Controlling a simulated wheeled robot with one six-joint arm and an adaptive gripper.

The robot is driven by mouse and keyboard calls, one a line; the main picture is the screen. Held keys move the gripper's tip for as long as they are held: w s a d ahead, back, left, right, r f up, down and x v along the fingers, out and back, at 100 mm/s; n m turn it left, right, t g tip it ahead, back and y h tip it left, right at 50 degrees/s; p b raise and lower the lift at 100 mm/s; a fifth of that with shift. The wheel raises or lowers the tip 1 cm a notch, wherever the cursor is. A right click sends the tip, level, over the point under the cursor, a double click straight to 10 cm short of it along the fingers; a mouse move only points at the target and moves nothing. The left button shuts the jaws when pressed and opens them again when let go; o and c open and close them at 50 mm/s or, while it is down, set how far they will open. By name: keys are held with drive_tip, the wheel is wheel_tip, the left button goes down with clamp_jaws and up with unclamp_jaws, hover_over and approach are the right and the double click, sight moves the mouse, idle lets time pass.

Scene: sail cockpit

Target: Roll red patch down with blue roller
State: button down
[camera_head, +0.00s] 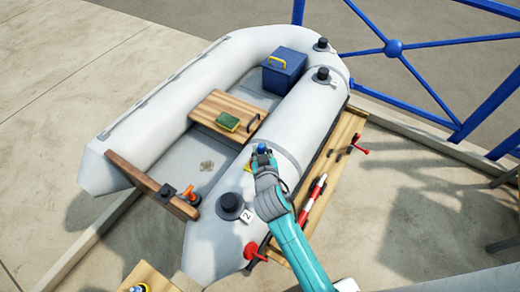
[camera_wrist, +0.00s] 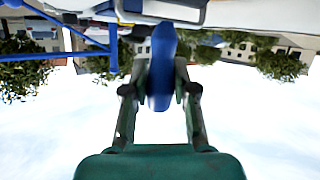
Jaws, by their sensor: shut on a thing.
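My gripper (camera_head: 263,158) is over the right tube of the grey inflatable boat (camera_head: 312,118), about midway along it. It is shut on the blue roller (camera_wrist: 162,65), which stands between the two fingers in the wrist view. The roller's blue end (camera_head: 262,148) also shows at the fingertips in the head view. Whether the roller touches the tube cannot be told. I cannot make out a red patch; the tube under my gripper is partly hidden by my arm. A small yellow piece (camera_head: 247,172) shows just left of the gripper.
A wooden plank (camera_head: 338,160) beside the tube bears a red-and-white cylinder (camera_head: 315,190) and a red-handled tool (camera_head: 361,150). A blue box (camera_head: 284,75) and green sponge (camera_head: 228,121) are inside the boat. Blue railing (camera_head: 425,85) stands behind.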

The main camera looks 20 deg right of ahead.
drive_tip(key=shift+w+a, duration=0.35)
drive_tip(key=shift+w, duration=0.1)
idle(0.6)
drive_tip(key=shift+r, duration=3.55)
